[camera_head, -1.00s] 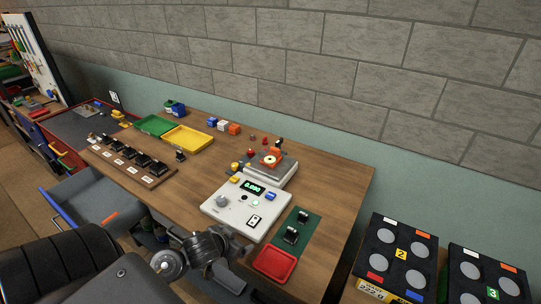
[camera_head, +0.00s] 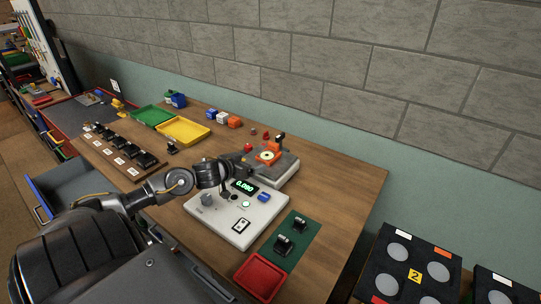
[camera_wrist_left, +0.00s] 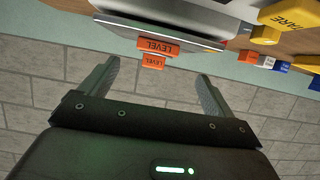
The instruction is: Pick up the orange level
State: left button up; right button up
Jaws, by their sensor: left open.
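The orange level (camera_head: 267,157) sits at the top of the scale (camera_head: 284,172) on the workbench, with a pale round disc on it. In the left wrist view an orange block marked LEVEL (camera_wrist_left: 157,47) shows at the scale's edge, with a smaller orange LEVEL label (camera_wrist_left: 152,62) beside it. My left gripper (camera_head: 243,160) is just left of the level in the head view. In the wrist view its open fingers (camera_wrist_left: 157,70) stand on either side of the LEVEL pieces, with nothing held. My right gripper is not in view.
A grey control box (camera_head: 230,222) with a lit display lies below my gripper. A yellow TARE piece (camera_wrist_left: 290,18) is close by in the wrist view. A red tray (camera_head: 260,278) is at the front; green (camera_head: 152,116) and yellow (camera_head: 183,130) trays lie at the back left.

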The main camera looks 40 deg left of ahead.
aim_at(266, 157)
pick_arm(q)
jog(key=x, duration=0.4)
jog(key=shift+w, duration=0.15)
jog(key=shift+w+p, duration=0.25)
jog(key=shift+p, duration=0.1)
jog(key=p+x, duration=0.1)
jog(key=x, duration=0.3)
jog(key=shift+w+d, duration=0.15)
jog(key=shift+w, duration=0.35)
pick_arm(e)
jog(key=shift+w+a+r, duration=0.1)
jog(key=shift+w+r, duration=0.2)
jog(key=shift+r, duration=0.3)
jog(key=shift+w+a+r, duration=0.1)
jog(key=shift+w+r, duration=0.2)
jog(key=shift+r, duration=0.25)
pick_arm(q)
jog(key=shift+r, duration=0.1)
jog(key=shift+c, duration=0.3)
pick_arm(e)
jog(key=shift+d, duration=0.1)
pick_arm(q)
jog(key=c, duration=1.1)
jog(key=shift+r, duration=0.1)
